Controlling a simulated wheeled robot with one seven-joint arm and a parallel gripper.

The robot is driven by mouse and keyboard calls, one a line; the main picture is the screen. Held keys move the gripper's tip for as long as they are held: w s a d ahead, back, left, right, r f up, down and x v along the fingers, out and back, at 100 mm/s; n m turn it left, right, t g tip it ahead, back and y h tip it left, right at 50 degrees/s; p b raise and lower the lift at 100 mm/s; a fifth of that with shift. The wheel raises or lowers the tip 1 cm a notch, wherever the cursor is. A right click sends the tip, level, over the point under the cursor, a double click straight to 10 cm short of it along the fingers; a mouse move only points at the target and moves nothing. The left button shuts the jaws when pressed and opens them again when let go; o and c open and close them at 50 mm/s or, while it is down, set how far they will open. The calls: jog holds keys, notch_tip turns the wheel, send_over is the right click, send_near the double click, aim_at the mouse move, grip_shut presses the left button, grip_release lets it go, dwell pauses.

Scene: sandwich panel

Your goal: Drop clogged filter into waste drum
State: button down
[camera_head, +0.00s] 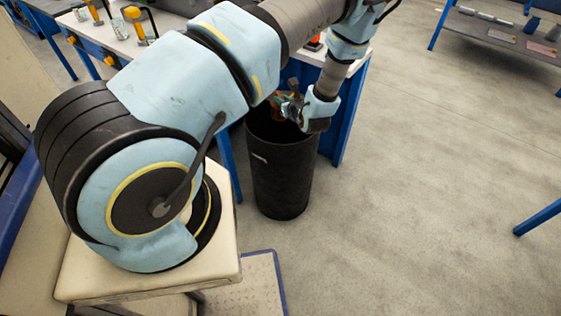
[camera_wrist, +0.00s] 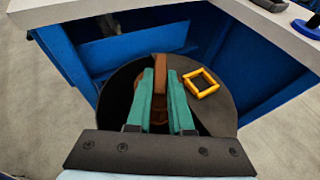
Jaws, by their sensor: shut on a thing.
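My gripper (camera_wrist: 161,74) has its teal fingers closed on a brown piece (camera_wrist: 160,63), which looks like the clogged filter; the fingers hide part of it. In the head view my gripper (camera_head: 291,106) is over the mouth of the black waste drum (camera_head: 283,180), and a bit of the brown piece (camera_head: 279,103) shows beside it. In the wrist view the drum (camera_wrist: 217,112) lies below the fingers, its round opening around the held piece. How far the piece is above or inside the rim I cannot tell.
A yellow square frame (camera_wrist: 202,83) shows within the drum's outline, right of the fingers. A workbench (camera_head: 340,55) with blue legs stands close behind the drum. Another blue-framed bench (camera_head: 505,40) is at the far right. The floor (camera_head: 420,190) right of the drum is clear.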

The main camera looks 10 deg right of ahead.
jog(key=shift+f+b, duration=1.75)
jog(key=shift+f, duration=1.1)
jog(key=c, duration=0.7)
grip_release()
jog(key=shift+c, duration=0.2)
jog(key=b+v, duration=0.2)
jog(key=v, duration=0.8)
jog(key=shift+s+r, duration=0.2)
jog(key=shift+s, duration=0.2)
